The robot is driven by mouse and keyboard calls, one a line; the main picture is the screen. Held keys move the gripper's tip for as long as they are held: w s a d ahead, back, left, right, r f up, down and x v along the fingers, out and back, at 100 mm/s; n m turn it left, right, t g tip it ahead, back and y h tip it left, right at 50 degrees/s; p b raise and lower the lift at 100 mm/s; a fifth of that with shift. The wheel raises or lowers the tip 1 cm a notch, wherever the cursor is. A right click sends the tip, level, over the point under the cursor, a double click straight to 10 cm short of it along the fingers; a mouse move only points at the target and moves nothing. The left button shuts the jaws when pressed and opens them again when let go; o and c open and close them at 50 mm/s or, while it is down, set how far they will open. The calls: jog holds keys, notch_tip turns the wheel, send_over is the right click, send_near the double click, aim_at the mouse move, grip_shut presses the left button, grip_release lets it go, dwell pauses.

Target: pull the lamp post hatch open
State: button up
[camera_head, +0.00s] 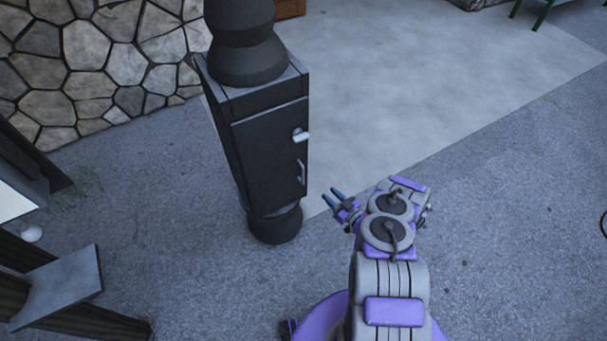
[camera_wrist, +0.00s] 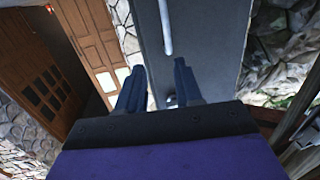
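The dark lamp post (camera_head: 268,130) stands upright with a boxy middle section. Its hatch (camera_head: 276,155) is the front panel and looks shut. The hatch has a light knob (camera_head: 300,135) and below it a slim metal bar handle (camera_head: 301,172) near the right edge. My gripper (camera_head: 334,202) is to the right of and below the handle, apart from the post. In the wrist view the two dark fingers (camera_wrist: 160,82) are spread with nothing between them. The handle bar (camera_wrist: 165,28) shows ahead of them, and the grey hatch panel (camera_wrist: 205,38) fills the middle.
A dark wooden structure with a grey board (camera_head: 60,285) is at the lower left. The paving right of the post is clear. The wrist view shows a wooden door (camera_wrist: 42,75) at left.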

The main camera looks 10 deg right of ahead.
aim_at(303, 182)
jog(key=b+x, duration=0.1)
jog(key=x, duration=0.4)
jog(key=b+x, duration=0.1)
jog(key=x, duration=0.4)
jog(key=a+b+x, duration=0.1)
jog(key=x, duration=0.4)
jog(key=shift+a+f, duration=0.15)
jog(key=shift+f, duration=0.05)
grip_shut()
dwell(0.3)
